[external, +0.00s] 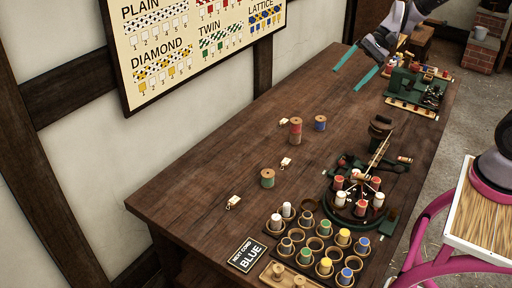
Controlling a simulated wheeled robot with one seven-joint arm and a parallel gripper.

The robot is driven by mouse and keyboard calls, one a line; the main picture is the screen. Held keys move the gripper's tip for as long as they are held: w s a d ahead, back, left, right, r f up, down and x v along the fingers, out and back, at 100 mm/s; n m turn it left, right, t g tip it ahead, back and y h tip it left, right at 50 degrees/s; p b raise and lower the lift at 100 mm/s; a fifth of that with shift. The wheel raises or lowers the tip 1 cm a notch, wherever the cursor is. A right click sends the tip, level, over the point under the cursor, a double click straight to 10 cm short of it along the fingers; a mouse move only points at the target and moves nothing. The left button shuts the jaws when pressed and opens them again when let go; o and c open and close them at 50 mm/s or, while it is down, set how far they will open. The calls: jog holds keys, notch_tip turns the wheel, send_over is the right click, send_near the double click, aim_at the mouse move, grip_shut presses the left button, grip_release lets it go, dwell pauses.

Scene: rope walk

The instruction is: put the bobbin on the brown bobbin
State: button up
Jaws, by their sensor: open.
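A tall brown-and-red bobbin (295,131) stands upright at the middle of the bench. I cannot tell whether it is one bobbin or two stacked. A smaller blue-wound bobbin (320,123) stands just to its right, apart from it. A green-wound bobbin (267,178) stands nearer the camera, to the lower left. My gripper (346,80) is open and empty above the far part of the bench, beyond these bobbins. Its two teal fingers point down and to the left, with nothing between them.
White tags (285,162) lie near the bobbins. A round braiding device (354,199) stands along the right side. A rack of bobbins (309,228) and a "NEXT CORD BLUE" sign (246,255) are at the near end. A green machine (405,84) is at the far end. The bench's left part is clear.

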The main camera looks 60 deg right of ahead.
jog(key=s+r+n+t+h, duration=0.1)
jog(key=s+r+n+h, duration=0.2)
jog(key=s, duration=0.9)
jog(key=s+d+r+n+t+h, duration=0.1)
jog(key=s+r+n+h, duration=0.2)
jog(key=s+r+n, duration=0.4)
jog(key=s+r, duration=0.1)
jog(key=s, duration=0.4)
jog(key=shift+s+d, duration=0.2)
jog(key=shift+s, duration=0.15)
jog(key=shift+r, duration=0.1)
